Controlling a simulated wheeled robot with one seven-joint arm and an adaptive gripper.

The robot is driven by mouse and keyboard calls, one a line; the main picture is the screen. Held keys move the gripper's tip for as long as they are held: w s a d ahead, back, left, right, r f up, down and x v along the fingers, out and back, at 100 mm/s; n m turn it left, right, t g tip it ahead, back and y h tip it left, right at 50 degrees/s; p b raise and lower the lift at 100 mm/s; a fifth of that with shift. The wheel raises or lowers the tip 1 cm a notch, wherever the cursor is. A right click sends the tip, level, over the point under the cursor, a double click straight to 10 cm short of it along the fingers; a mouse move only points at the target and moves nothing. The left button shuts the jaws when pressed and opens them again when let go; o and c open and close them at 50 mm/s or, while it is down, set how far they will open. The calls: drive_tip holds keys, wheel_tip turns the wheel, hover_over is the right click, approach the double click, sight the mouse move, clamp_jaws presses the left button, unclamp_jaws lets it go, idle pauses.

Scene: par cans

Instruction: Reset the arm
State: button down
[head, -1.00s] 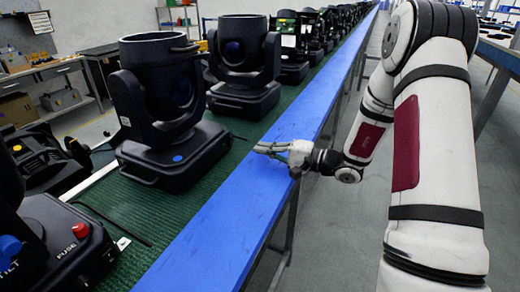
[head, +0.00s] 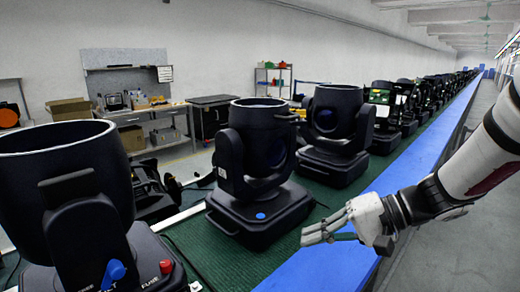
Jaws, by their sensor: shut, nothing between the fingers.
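My gripper (head: 330,229) is at the lower right of the head view, at the end of my white arm. Its fingers are together and hold nothing. It points left, over the blue edge rail (head: 330,268) of the conveyor, to the right of the nearest whole black par can (head: 258,165). A clear gap shows between the fingertips and that can's base. My upper arm is out of the picture.
Black par cans stand in a row on the green belt (head: 205,252), including a large one (head: 65,180) at the left front. A workbench (head: 155,110) and shelf (head: 273,80) stand behind. The grey floor (head: 440,250) right of the rail is clear.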

drive_tip(key=s+r+n+g+h, duration=0.25)
drive_tip(key=s+h, duration=0.35)
drive_tip(key=s, duration=0.7)
drive_tip(key=s+d+r+t+h+p, duration=0.1)
drive_tip(key=s+d+r+t+h, duration=0.2)
drive_tip(key=s+d+h, duration=0.3)
drive_tip(key=shift+s+d+t, duration=0.55)
drive_tip(key=shift+s+d, duration=0.05)
drive_tip(key=shift+d, duration=0.65)
drive_tip(key=c, duration=2.4)
unclamp_jaws()
